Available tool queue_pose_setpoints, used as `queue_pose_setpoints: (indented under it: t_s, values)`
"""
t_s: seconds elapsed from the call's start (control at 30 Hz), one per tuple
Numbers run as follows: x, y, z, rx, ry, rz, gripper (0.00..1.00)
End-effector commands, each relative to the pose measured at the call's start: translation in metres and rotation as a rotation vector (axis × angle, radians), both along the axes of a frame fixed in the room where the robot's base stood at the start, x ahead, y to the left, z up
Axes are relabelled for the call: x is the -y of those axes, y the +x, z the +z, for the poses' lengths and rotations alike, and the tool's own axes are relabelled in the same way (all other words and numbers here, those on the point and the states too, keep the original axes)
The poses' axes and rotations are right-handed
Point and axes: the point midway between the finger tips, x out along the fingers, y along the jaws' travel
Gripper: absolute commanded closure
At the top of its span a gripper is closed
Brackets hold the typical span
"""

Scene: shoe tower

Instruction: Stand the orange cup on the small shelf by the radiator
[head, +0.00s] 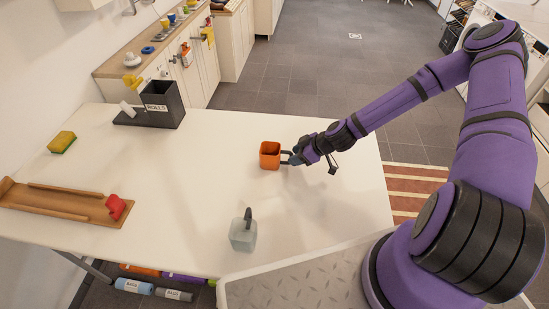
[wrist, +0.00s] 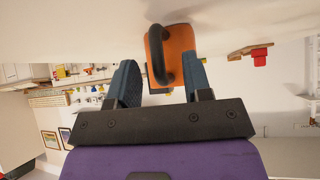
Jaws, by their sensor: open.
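The orange cup (head: 268,156) stands on the white table, right of the table's middle, with its dark handle on the side facing my gripper (head: 291,158). In the wrist view the orange cup (wrist: 183,45) and its dark handle lie ahead, between the two blue fingers of my gripper (wrist: 163,70). My gripper is open, and its fingertips are close to the handle. I cannot tell whether they touch it. I cannot make out a radiator or a small shelf beside one in either view.
The table around the cup is clear. A counter (head: 130,62) stands behind.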

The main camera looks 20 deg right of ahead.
Motion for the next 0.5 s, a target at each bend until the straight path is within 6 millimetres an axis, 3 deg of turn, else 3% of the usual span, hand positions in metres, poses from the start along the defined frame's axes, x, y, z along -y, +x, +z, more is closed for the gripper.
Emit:
queue_pose_setpoints:
  t_s: [0.2,0.5]
  values:
    - [-0.014,0.011,-0.019,0.001,0.002,0.001,0.55]
    - [-0.017,0.013,-0.023,0.001,0.000,0.001,0.55]
